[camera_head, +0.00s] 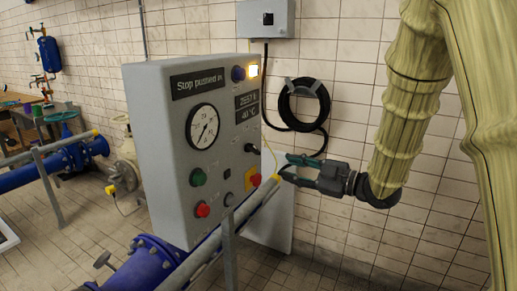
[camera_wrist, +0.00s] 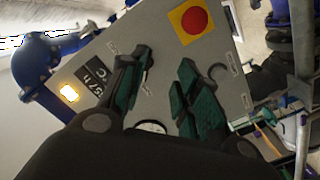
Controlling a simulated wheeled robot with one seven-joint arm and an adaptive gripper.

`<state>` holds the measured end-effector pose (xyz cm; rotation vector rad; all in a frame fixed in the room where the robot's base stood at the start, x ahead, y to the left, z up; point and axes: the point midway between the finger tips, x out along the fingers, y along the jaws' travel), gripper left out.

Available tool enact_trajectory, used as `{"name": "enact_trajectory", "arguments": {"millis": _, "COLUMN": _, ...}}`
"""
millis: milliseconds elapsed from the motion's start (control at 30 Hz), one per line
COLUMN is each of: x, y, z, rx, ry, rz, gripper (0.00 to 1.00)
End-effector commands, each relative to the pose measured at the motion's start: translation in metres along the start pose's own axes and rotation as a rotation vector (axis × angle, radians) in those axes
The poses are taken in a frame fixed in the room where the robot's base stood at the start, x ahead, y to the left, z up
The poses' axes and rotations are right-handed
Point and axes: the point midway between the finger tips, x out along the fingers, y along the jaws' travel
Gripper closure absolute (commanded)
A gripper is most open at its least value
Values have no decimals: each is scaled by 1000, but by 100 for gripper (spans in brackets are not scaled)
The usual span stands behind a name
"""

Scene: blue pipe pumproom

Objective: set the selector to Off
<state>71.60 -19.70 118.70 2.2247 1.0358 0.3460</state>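A grey control box (camera_head: 160,150) fills the middle of the head view. The black selector knob (camera_head: 251,148) appears to sit on its front, below the small displays and above the red and yellow emergency stop (camera_head: 253,179); its setting is too small to read. My gripper (camera_head: 288,167) is open and empty, to the right of the box, with its green-padded fingers towards the panel. In the wrist view my gripper (camera_wrist: 166,58) has its two fingers apart over the panel face (camera_wrist: 162,62). The selector is not clearly visible there and may be behind a finger.
The panel also carries a gauge (camera_head: 202,126), a green button (camera_head: 198,177), a red button (camera_head: 203,210) and a lit lamp (camera_head: 253,70). A pipe rail (camera_head: 235,215) runs below my gripper. A coiled black hose (camera_head: 303,105) hangs on the tiled wall.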

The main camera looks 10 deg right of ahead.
Motion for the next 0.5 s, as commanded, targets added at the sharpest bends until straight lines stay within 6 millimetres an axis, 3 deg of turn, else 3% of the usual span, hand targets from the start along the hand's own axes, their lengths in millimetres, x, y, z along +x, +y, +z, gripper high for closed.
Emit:
{"name": "enact_trajectory", "arguments": {"millis": 100, "x": -4, "y": 14, "z": -23, "rx": -50, "ry": 45, "rz": -12, "gripper": 68}}
{"name": "enact_trajectory", "arguments": {"millis": 200, "x": -5, "y": 18, "z": -31, "rx": -68, "ry": 63, "rz": -19, "gripper": 68}}
{"name": "enact_trajectory", "arguments": {"millis": 367, "x": 5, "y": 19, "z": -34, "rx": -72, "ry": 67, "rz": -21, "gripper": 68}}
{"name": "enact_trajectory", "arguments": {"millis": 500, "x": 24, "y": 19, "z": -36, "rx": -71, "ry": 65, "rz": -22, "gripper": 68}}
